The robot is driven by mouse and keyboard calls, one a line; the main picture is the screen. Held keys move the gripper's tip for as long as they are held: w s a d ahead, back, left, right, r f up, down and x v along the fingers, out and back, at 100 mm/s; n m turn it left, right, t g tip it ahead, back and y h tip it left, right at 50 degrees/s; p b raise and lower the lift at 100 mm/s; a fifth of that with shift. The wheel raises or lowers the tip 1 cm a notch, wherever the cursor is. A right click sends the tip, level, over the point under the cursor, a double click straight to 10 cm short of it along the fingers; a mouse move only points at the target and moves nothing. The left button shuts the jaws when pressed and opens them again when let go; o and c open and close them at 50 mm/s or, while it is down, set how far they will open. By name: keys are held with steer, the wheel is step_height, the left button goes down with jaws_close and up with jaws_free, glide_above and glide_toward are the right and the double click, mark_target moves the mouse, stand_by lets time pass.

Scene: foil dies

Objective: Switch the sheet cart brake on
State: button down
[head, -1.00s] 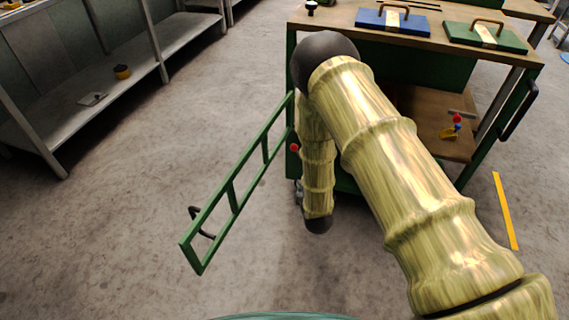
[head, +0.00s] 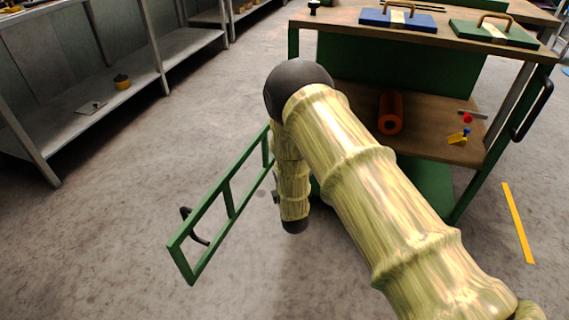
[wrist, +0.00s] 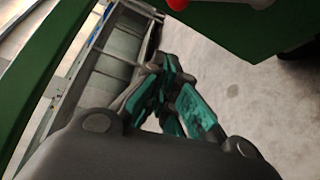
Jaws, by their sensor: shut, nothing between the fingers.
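The sheet cart is a green frame with a wooden top (head: 335,14) and a lower wooden shelf (head: 440,125), standing at the right in the head view. A green panel of it fills the upper right of the wrist view (wrist: 255,30). A red part with a pale edge (wrist: 240,3), possibly the brake's knob, is cut off at the top of that view. My gripper (wrist: 168,90) is shut and empty below and left of the red part, apart from it in the picture. In the head view my arm hides the cart's near left leg and most of the gripper.
A green barred frame with a dark handle (head: 231,195) juts out left of the cart. Blue (head: 380,18) and green (head: 470,33) boards lie on top. Grey shelving (head: 110,75) stands left; floor between is clear.

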steer(key=w+d+b, duration=0.2)
steer(key=w+b, duration=0.3)
steer(key=w, duration=0.4)
stand_by(0.5)
steer(key=shift+f, duration=0.1)
steer(key=shift+d, duration=0.2)
